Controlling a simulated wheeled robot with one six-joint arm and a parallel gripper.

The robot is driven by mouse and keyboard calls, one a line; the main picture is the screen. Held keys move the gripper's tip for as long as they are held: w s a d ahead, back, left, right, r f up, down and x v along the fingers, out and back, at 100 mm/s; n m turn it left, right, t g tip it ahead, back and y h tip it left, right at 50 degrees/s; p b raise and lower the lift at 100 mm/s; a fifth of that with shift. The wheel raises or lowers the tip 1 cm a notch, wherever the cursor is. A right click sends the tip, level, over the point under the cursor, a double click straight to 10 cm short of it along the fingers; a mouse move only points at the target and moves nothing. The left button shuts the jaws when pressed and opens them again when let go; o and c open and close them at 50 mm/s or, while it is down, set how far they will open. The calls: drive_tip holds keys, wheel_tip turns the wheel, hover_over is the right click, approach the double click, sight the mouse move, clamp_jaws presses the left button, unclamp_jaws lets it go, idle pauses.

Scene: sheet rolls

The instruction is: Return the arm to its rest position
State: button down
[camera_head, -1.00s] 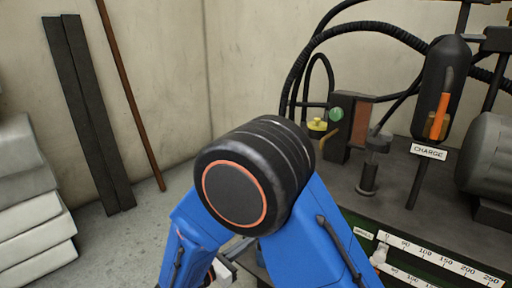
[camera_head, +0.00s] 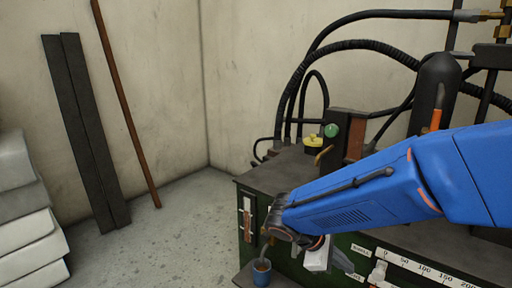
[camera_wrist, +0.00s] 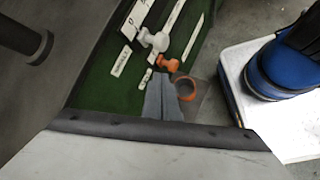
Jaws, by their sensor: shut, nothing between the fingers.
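My blue arm (camera_head: 365,195) reaches in from the right edge in the head view, and its wrist end hangs in front of the green machine. My gripper (camera_head: 343,262) is partly seen below the wrist, beside the scale panel. In the wrist view, the grey fingers of my gripper (camera_wrist: 163,82) lie together with nothing between them. They point towards the green panel (camera_wrist: 112,85) with its white scales. A white knob (camera_wrist: 155,40) and an orange knob (camera_wrist: 168,63) show just beyond the fingertips. I cannot tell the exact gap to the panel.
A dark bench (camera_head: 270,178) carries a black valve block with a green button (camera_head: 331,130), with black hoses behind. A small blue cup (camera_head: 261,272) stands on a low ledge. Bare floor (camera_head: 165,240) lies between.

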drive_tip(key=s+d+r+m+t+y, duration=0.1)
drive_tip(key=s+d+r+m+y, duration=0.1)
drive_tip(key=s+m+y, duration=0.2)
drive_tip(key=s+d+r+m+t+y, duration=0.2)
drive_tip(key=s+d+r+m+y, duration=0.1)
drive_tip(key=s+m, duration=0.5)
drive_tip(key=shift+s+r+m+t+y, duration=0.15)
drive_tip(key=shift+s+m+t+y, duration=0.2)
drive_tip(key=shift+s+y, duration=0.6)
drive_tip(key=shift+a, duration=0.1)
idle(0.8)
